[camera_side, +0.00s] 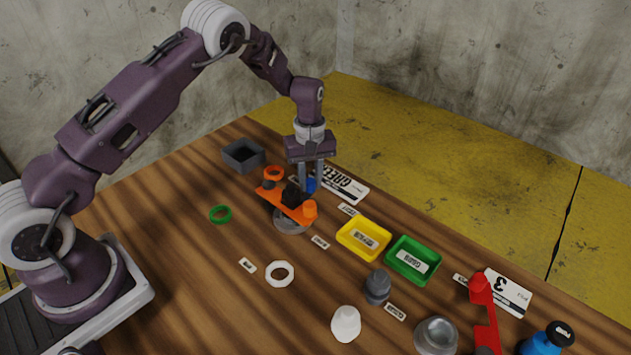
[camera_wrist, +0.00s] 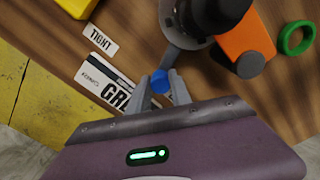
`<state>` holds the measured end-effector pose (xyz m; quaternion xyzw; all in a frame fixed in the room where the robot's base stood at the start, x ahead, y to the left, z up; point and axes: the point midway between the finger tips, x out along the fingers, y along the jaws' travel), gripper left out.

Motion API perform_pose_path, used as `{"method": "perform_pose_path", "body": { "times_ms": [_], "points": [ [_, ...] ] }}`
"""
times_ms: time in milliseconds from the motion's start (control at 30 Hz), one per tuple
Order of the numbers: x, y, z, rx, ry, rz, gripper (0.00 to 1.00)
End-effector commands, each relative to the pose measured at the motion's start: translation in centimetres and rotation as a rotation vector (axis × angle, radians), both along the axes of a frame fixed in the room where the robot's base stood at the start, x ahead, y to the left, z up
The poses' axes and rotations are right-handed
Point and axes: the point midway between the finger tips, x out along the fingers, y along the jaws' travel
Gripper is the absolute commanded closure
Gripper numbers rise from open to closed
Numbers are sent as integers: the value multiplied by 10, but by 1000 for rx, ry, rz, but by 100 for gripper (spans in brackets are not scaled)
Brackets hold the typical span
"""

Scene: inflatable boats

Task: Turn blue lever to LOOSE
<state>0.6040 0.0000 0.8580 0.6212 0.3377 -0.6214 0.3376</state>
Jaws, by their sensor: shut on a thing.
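The blue lever's knob (camera_side: 310,185) shows between my fingers, beside a fixture with an orange bar (camera_side: 276,200) and a dark block on a round grey base (camera_side: 291,226). In the wrist view the blue knob (camera_wrist: 160,81) sits at the end of a grey arm (camera_wrist: 172,48) that runs out from the round base. My gripper (camera_side: 310,180) points down and is shut on the knob, one fingertip on each side in the wrist view (camera_wrist: 162,88). A TIGHT label (camera_wrist: 101,39) lies left of the knob in the wrist view. I cannot read a LOOSE label.
A white card (camera_side: 343,185) lies behind the fixture. A yellow tray (camera_side: 364,238) and a green tray (camera_side: 412,260) stand to the right, a dark open box (camera_side: 243,155) behind left. A green ring (camera_side: 220,214) and white ring (camera_side: 280,273) lie in front.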

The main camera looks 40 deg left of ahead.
Motion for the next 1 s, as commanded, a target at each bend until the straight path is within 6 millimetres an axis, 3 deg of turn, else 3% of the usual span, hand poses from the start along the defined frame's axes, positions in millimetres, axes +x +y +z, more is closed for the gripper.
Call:
{"method": "perform_pose_path", "body": {
  "times_ms": [600, 1000],
  "points": [
    [-12, 25, 1, 0, 0, 282, 100],
    [-17, 32, 1, 0, -2, 374, 100]
  ]
}}
